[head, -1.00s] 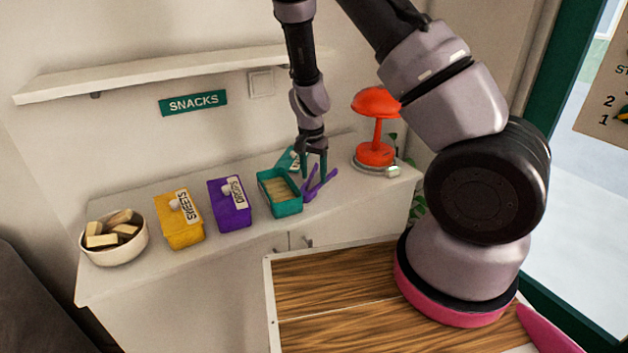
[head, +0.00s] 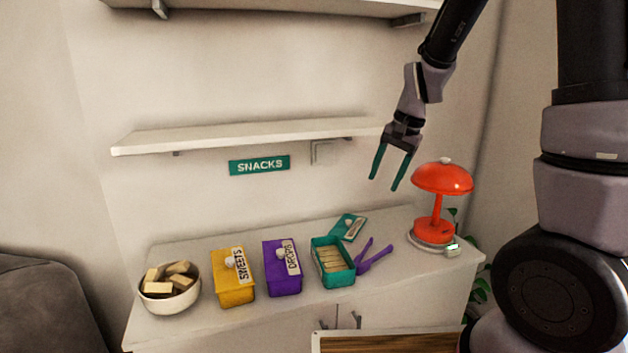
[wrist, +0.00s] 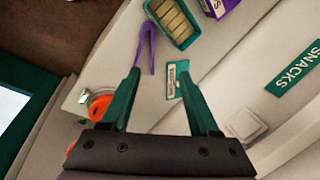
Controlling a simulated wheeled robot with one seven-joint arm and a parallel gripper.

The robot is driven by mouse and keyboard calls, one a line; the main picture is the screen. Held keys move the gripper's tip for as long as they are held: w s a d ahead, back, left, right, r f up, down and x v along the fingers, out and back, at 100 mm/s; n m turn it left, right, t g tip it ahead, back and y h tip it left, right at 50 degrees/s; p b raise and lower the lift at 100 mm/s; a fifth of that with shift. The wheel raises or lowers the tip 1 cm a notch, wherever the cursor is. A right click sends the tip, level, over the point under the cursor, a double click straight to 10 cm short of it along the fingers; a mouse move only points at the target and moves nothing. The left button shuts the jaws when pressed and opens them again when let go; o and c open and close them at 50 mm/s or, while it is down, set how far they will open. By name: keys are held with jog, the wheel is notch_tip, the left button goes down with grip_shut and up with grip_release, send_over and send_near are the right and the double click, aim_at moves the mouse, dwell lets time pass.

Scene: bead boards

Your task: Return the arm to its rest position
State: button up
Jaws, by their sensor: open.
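My gripper (head: 385,187) hangs in the air above the right part of the white cabinet, left of the red lamp. Its two green fingers are apart with nothing between them; they also show in the wrist view (wrist: 158,85). Below it, on the cabinet top (head: 215,252), stands an open teal box (head: 333,281) with several pale pieces inside. Its teal lid (head: 348,227) lies behind it. Purple tongs (head: 374,256) lie just right of the box and also show in the wrist view (wrist: 147,45).
A red lamp (head: 434,203) stands at the cabinet's right end. A yellow sweets box (head: 233,289), a purple drops box (head: 283,278) and a white bowl (head: 170,302) of blocks stand left. A shelf (head: 240,136) juts from the wall at about gripper height.

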jog(key=s+d+r+n+t, duration=0.1)
jog(key=s+d+r+t, duration=0.1)
jog(key=s+r, duration=0.6)
jog(key=s+d+r+n+t, duration=0.1)
jog(key=s+d+r+t, duration=0.2)
jog(key=s+r, duration=0.5)
jog(key=shift+s+d+r+n+h, duration=0.35)
jog(key=shift+d+r, duration=0.25)
jog(key=shift+d, duration=0.25)
